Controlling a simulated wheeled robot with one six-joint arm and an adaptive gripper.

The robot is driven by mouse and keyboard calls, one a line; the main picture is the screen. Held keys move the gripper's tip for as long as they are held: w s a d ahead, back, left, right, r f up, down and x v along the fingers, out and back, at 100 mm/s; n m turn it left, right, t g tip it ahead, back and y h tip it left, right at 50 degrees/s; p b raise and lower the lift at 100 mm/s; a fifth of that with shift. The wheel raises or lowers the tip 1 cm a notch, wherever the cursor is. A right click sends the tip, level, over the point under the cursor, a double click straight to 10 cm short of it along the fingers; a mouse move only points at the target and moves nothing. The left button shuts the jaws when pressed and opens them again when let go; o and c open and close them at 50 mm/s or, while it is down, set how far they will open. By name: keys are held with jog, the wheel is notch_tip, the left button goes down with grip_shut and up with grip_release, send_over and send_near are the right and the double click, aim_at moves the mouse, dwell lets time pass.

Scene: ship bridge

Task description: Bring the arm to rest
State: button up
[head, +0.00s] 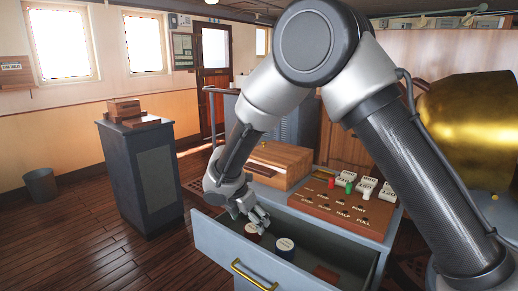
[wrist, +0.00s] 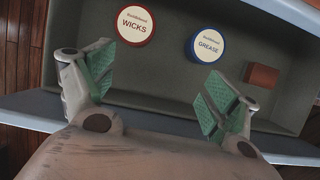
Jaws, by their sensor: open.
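My arm bends high across the head view, with its wrist hanging down over an open grey drawer (head: 222,246). My gripper (head: 258,217) is above the left part of the drawer. In the wrist view my gripper (wrist: 163,84) has its green-padded fingers spread wide, with nothing between them. Beyond the fingers, a red-rimmed tin marked WICKS (wrist: 133,24) and a blue-rimmed tin marked GREASE (wrist: 206,43) lie in the drawer. A small brown block (wrist: 263,75) lies to their right.
The cabinet top above the drawer holds a wooden box (head: 280,166) and a brown panel (head: 340,206) with coloured levers. A dark pedestal (head: 142,175) stands at left, a bin (head: 40,186) beyond it. A brass dome (head: 475,125) is at right. Floor at front left is clear.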

jog(key=s+d+r+m+y, duration=0.1)
jog(key=s+d+r+m, duration=0.2)
jog(key=d+r+m, duration=0.65)
jog(key=s+d+r+m, duration=0.45)
jog(key=d+r, duration=0.65)
jog(key=d, duration=0.8)
jog(key=s+d+r+m, duration=0.1)
jog(key=s+d+m, duration=0.2)
jog(key=s, duration=0.3)
jog(key=s+d+r+m+y, duration=0.1)
jog(key=s+d+m, duration=0.3)
jog(key=s+m, duration=0.2)
jog(key=s+d+r+m, duration=0.1)
jog(key=s+d+m, duration=0.3)
jog(key=s, duration=0.4)
jog(key=shift+r+m+t+y, duration=0.3)
jog(key=shift+m+t+y, duration=0.1)
jog(key=shift+m, duration=0.1)
jog(key=shift+d, duration=0.1)
